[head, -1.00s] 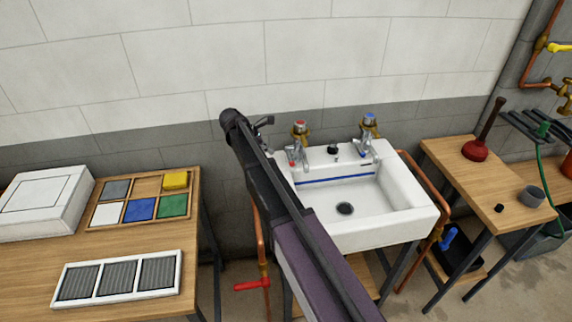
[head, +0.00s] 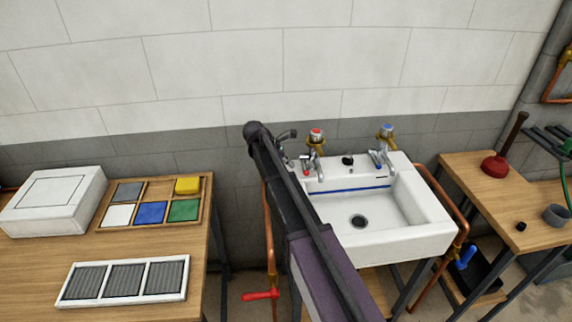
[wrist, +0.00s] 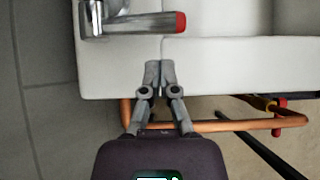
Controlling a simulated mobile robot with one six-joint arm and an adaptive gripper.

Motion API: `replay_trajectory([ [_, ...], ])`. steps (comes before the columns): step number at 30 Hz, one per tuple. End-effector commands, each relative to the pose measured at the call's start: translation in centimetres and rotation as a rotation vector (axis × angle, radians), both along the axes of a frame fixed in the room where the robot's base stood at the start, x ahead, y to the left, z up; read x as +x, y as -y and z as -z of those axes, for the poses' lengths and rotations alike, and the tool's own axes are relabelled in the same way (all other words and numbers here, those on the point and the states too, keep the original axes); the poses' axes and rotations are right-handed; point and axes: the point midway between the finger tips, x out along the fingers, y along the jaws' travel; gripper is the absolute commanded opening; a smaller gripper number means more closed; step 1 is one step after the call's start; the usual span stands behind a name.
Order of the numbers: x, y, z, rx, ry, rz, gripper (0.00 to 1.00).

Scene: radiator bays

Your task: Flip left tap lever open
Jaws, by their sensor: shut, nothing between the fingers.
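The left tap (head: 317,140), with a red-marked top, stands at the back left of the white basin (head: 437,222). Its grey lever with a red tip (wrist: 150,22) lies across the upper left of the wrist view, the tip pointing right. My gripper (wrist: 158,64) is shut and empty, over the basin's rim and below the lever in that picture, apart from it. In the head view my gripper (head: 288,135) is just left of the left tap. My arm hides part of the basin's left side.
The right tap (head: 385,145) has a blue-marked top. A copper pipe (wrist: 220,125) runs beside the basin. A red valve handle (head: 260,295) is low on the left pipe. A wooden bench (head: 35,255) with an organiser tray stands left. A plunger (head: 495,165) stands on the right table.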

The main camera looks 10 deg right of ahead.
Motion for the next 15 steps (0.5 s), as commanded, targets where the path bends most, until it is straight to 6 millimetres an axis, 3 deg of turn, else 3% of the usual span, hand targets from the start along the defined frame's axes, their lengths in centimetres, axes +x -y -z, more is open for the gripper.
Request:
replay_trajectory([
  [15, 0.0, 3.2, 4.2, 0.0, 0.001, -0.001, 0.0],
])
